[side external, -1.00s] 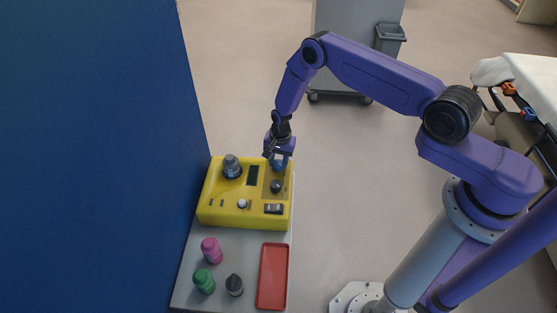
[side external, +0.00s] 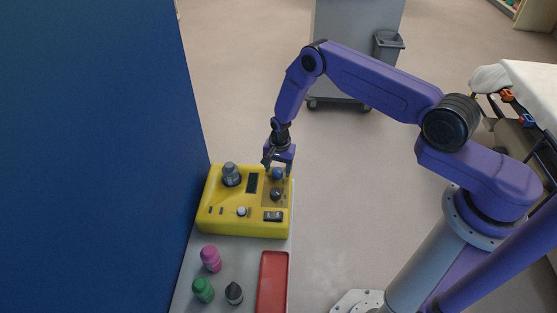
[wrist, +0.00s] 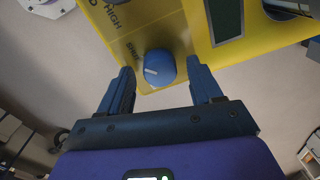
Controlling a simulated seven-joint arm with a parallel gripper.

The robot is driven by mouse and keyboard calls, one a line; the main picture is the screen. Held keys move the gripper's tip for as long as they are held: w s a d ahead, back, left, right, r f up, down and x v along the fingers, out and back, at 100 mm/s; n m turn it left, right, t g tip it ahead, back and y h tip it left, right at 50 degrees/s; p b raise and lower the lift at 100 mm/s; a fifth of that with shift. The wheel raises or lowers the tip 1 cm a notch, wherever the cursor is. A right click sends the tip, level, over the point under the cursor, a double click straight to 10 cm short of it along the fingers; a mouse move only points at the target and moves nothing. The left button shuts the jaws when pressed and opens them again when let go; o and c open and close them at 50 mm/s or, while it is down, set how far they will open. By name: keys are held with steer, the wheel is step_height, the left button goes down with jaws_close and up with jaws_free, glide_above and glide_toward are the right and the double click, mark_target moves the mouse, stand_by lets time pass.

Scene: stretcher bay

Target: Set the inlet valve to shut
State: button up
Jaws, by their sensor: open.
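A yellow control panel (side external: 215,218) stands on a grey table. A blue round knob (side external: 277,174) is at its far right corner, and a dark knob (side external: 275,194) is nearer. In the wrist view the blue knob (wrist: 160,66) carries a white mark on its left side; small lettering, apparently "SHUT", lies at its upper left. No inlet label is legible. My gripper (side external: 279,168) is over the blue knob. In the wrist view my gripper (wrist: 162,88) is open, one finger on each side of the knob, with gaps showing. Whether the fingertips reach down around it, I cannot tell.
The panel also has a grey knob (side external: 231,174), a dark display (side external: 252,183), a white button (side external: 241,211) and a rocker switch (side external: 272,216). Pink (side external: 210,258), green (side external: 203,290) and black (side external: 234,293) bottles and a red tray (side external: 262,285) are nearer. A blue wall (side external: 90,150) stands left.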

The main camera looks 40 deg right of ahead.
mark_target(280, 171)
step_height(280, 171, up, 17)
steer(key=shift+s+d+r, duration=0.2)
steer(key=shift+s, duration=0.1)
stand_by(0.4)
steer(key=s+a+r+n, duration=0.4)
steer(key=s+r+n, duration=0.2)
steer(key=s+r, duration=0.15)
steer(key=s+a+r+n, duration=0.4)
steer(key=s+r+n, duration=0.1)
steer(key=s+r, duration=0.25)
steer(key=s+d+r+n, duration=0.2)
steer(key=s+n, duration=0.2)
steer(key=s, duration=0.3)
steer(key=s+d+r+n, duration=0.2)
steer(key=s+d+n, duration=0.1)
steer(key=s, duration=0.5)
steer(key=s+d+r+n, duration=0.2)
steer(key=s+r+n, duration=0.1)
steer(key=s+n, duration=0.3)
steer(key=shift+s+d, duration=0.4)
steer(key=shift+s, duration=0.3)
